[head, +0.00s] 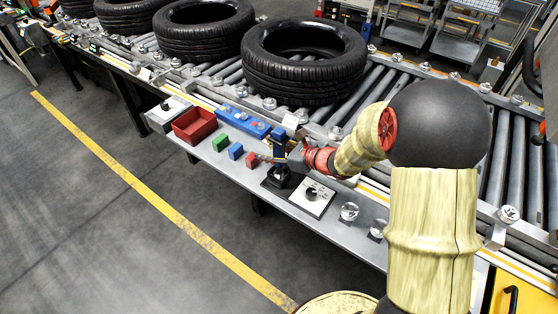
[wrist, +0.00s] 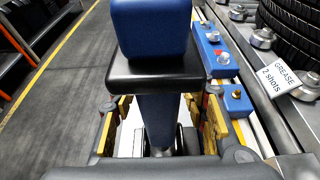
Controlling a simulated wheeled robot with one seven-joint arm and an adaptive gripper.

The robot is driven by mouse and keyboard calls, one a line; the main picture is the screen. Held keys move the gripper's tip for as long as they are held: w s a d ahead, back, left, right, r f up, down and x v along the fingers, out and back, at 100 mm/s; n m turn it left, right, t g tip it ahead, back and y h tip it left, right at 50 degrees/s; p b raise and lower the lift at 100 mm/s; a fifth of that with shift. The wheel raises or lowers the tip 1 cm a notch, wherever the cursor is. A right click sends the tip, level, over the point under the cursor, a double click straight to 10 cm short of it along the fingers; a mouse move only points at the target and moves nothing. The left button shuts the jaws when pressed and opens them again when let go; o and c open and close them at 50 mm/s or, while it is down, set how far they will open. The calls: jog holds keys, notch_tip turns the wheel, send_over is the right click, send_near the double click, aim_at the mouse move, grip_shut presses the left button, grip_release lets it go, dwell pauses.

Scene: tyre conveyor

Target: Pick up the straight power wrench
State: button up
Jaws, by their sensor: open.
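The straight power wrench (wrist: 158,115) appears to be the blue-and-black upright tool in the wrist view, with a blue block on top, a black plate beneath it and a blue shaft. In the head view, its blue top (head: 279,133) shows above a black holder (head: 277,178), partly hidden by my gripper. My gripper (wrist: 163,125) is open, its yellow-padded fingers on both sides of the shaft. Gaps show between pads and shaft. In the head view, my gripper (head: 277,160) reaches the tool from the right. The tool's lower end is hidden.
Along the metal shelf are a red bin (head: 194,126), green block (head: 220,143), blue block (head: 236,151), blue button box (head: 240,121) and white-topped plate (head: 312,197). Tyres (head: 304,62) lie on the roller conveyor behind. The floor in front is clear.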

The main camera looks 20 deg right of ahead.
jog(key=shift+c, duration=0.4)
grip_shut()
jog(key=shift+r, duration=0.15)
